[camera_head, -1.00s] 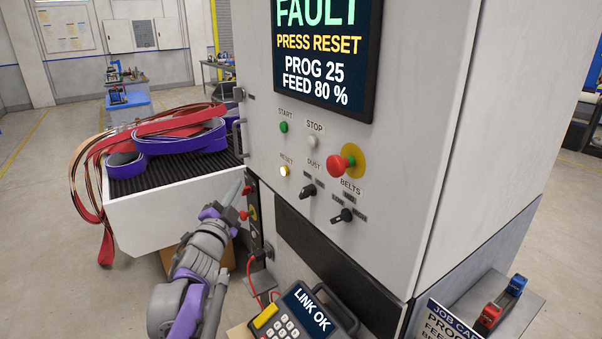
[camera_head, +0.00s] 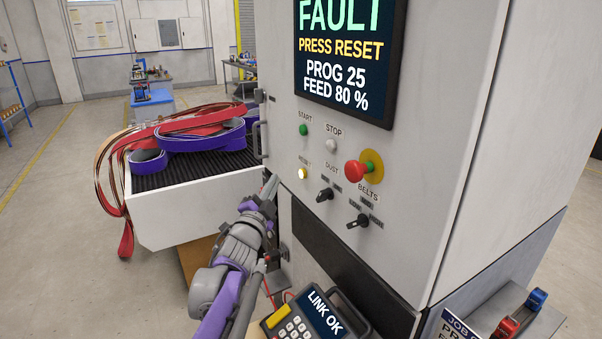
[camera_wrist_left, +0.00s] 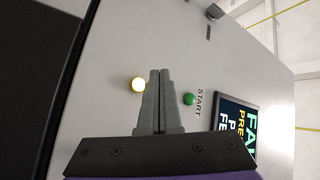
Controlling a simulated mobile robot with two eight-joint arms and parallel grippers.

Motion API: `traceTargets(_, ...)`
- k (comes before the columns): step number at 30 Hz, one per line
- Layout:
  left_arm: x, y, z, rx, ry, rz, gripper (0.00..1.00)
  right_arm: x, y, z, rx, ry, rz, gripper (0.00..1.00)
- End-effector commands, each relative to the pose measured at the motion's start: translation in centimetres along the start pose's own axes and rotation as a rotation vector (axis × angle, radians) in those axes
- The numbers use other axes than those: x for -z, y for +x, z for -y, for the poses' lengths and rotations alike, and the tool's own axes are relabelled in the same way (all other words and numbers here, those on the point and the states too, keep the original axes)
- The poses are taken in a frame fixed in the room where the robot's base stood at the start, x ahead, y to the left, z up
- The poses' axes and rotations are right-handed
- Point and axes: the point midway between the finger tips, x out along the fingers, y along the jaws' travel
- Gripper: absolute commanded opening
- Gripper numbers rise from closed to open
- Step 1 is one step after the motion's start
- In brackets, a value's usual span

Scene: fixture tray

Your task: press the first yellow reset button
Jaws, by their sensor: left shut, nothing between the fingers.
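The lit yellow reset button (camera_head: 302,173) is on the white cabinet front, below the green start button (camera_head: 304,130). In the left wrist view the yellow button (camera_wrist_left: 138,84) glows just left of the fingertips, and the green button (camera_wrist_left: 189,99) is to their right. My left gripper (camera_head: 272,182) is shut and empty, its tips pointing toward the panel, left of and slightly below the yellow button in the head view. The fingers appear apart from the button. The display (camera_head: 346,60) reads FAULT, PRESS RESET. My right gripper is not in view.
A red mushroom button (camera_head: 357,172), a white stop button (camera_head: 331,145) and black knobs (camera_head: 325,194) sit nearby on the panel. A keypad pendant (camera_head: 305,312) is below. A tray with red and purple belts (camera_head: 200,205) stands at left.

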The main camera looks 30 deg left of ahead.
Motion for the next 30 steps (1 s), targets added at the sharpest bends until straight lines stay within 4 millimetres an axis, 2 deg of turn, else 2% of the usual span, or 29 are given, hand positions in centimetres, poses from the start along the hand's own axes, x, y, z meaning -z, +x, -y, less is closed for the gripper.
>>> traceTargets(3,1.1,1.3,-0.8,-0.001,-0.003,-0.003,0.0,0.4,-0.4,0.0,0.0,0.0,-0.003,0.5)
traceTargets(10,2.0,2.8,-1.9,0.001,-0.002,-0.001,0.0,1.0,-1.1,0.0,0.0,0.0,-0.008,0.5)
traceTargets(30,2.2,3.1,-2.3,0.0,0.0,0.0,0.0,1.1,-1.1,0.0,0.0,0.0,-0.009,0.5)
